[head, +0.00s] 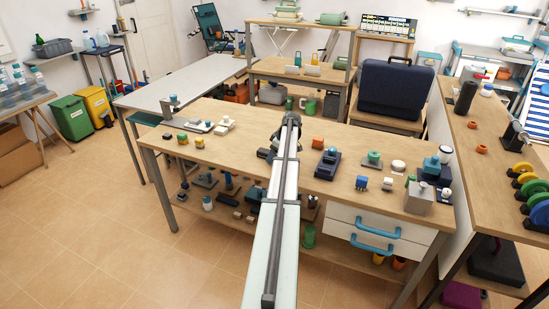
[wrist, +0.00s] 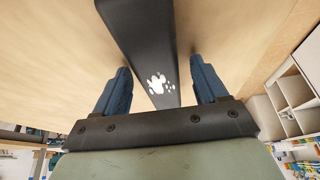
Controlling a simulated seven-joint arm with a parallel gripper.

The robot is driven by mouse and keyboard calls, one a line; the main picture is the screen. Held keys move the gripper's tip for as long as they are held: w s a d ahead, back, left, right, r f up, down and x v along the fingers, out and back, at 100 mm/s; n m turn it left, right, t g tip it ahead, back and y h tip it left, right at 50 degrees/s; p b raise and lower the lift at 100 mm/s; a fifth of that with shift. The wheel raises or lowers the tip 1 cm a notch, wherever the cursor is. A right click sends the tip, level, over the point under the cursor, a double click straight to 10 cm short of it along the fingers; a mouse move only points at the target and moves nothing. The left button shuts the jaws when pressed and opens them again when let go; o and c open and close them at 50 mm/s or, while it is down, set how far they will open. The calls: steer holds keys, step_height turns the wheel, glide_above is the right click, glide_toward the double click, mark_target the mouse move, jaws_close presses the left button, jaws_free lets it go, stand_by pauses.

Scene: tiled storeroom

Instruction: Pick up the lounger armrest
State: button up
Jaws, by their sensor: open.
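A long black bar (wrist: 143,35) with a white paw-print mark lies against a pale wooden surface in the wrist view; it looks like the armrest. My gripper (wrist: 160,64) is open, with one blue finger on each side of the bar. Wood shows between the bar and each finger, so neither finger appears to touch it. The bar's far end runs out of the top of the wrist view. In the head view my arm reaches over the workbench and hides most of the area around the gripper; I cannot make out the bar clearly there.
The workbench (head: 229,146) carries small blocks and devices on both sides of my arm. A dark blue case (head: 395,88) stands behind it. A teal folding lounger (head: 210,24) stands at the back left. A side bench (head: 477,136) with coloured discs is at right.

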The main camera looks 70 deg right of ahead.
steer(key=c, duration=1.2)
steer(key=shift+r, duration=0.1)
